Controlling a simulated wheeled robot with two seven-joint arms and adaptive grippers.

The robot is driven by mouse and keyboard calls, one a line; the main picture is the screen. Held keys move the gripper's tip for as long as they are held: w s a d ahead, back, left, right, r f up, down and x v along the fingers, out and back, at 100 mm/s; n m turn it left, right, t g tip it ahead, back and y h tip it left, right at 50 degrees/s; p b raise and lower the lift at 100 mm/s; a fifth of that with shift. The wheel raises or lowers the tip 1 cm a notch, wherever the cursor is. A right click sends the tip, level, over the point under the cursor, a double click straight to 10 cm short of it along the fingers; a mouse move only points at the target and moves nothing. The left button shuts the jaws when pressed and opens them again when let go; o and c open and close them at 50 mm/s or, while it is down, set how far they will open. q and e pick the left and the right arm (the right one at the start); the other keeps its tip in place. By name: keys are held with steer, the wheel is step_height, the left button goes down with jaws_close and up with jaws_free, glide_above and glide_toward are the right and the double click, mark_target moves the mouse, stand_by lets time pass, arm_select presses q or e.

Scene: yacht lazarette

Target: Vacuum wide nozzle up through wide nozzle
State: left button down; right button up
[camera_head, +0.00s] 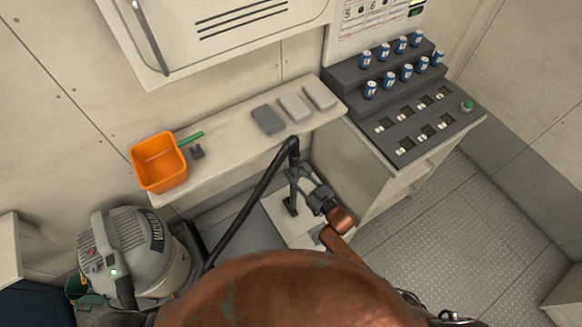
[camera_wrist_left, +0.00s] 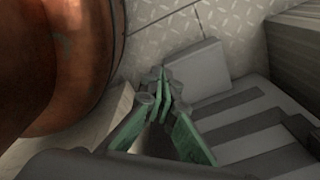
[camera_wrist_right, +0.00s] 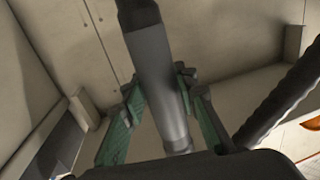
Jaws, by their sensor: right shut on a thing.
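The black vacuum hose (camera_head: 250,200) rises from the grey vacuum (camera_head: 130,250) and bends over into a dark wand (camera_head: 293,172). A small dark end piece, perhaps the wide nozzle (camera_head: 290,206), shows at the wand's foot over a pale panel; contact is unclear. My right gripper (camera_head: 303,176) is shut on the wand. In the right wrist view the grey tube (camera_wrist_right: 158,70) stands between the green-padded fingers of this gripper (camera_wrist_right: 160,90). My left gripper (camera_wrist_left: 160,88) shows only in the left wrist view, fingertips together and empty.
An orange bin (camera_head: 160,165), a green-handled brush (camera_head: 192,143) and several grey pads (camera_head: 268,120) rest on the bench (camera_head: 230,155). Blue cans (camera_head: 365,58) stand on a stepped dark rack at right. The chequered floor (camera_head: 450,230) at right is clear.

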steer(key=p+v, duration=0.1)
steer(key=v, duration=0.1)
steer(key=p+v, duration=0.1)
steer(key=v, duration=0.1)
steer(key=p+v, duration=0.1)
steer(key=v, duration=0.2)
steer(key=shift+s+a+r, duration=0.15)
steer(key=shift+s+a, duration=0.2)
steer(key=shift+s, duration=0.1)
steer(key=shift+p+v, duration=0.55)
steer(key=shift+v, duration=0.8)
steer(key=shift+s+a, duration=0.15)
